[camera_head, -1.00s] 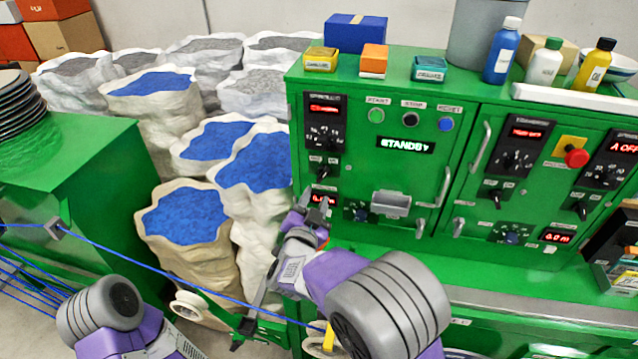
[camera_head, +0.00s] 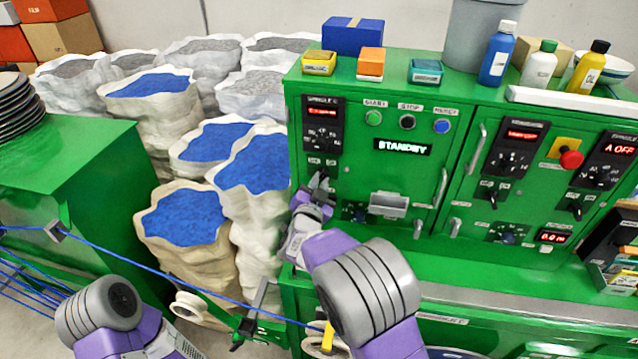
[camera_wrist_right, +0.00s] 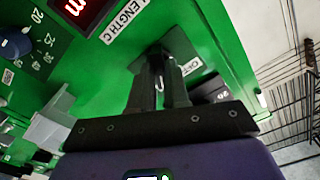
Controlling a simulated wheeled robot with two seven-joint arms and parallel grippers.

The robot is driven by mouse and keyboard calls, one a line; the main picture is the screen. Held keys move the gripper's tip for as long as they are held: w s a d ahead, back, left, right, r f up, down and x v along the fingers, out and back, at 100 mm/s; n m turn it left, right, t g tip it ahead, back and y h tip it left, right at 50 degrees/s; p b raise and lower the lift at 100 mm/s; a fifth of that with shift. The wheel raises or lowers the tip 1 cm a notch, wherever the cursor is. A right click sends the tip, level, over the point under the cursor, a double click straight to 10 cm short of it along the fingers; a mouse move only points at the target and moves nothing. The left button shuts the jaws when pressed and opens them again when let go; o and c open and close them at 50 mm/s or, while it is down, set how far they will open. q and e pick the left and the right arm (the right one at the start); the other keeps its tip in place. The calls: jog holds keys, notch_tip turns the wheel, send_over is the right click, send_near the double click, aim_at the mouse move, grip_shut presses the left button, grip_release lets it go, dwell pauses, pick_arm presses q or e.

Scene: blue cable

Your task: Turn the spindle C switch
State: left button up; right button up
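The spindle C panel (camera_head: 321,125) is at the upper left of the green cabinet's front in the head view. The small dark switch below it is largely covered by my right gripper (camera_head: 319,184), whose fingertips are at its lower edge. In the right wrist view, my right gripper's two dark fingers (camera_wrist_right: 160,72) point at the green panel, a narrow gap between them. A dark knob-like shape is at their tips, beside a partly hidden OFF label (camera_wrist_right: 189,67). I cannot tell whether the fingers touch it. My left arm shows at the lower left; its gripper is out of view.
A "LENGTH C" label (camera_wrist_right: 125,20) and red display (camera_wrist_right: 82,10) sit beside the fingers. A metal box (camera_head: 388,204) protrudes from the cabinet (camera_head: 375,170). A blue cable (camera_head: 150,269) runs below left. Sacks (camera_head: 185,220) stand left of the cabinet.

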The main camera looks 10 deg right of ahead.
grip_shut()
jog(key=shift+n, duration=0.3)
jog(key=shift+a+r+n+p, duration=0.1)
jog(key=shift+n+p, duration=3.6)
jog(key=shift+n, duration=2)
jog(key=o, duration=0.5)
grip_release()
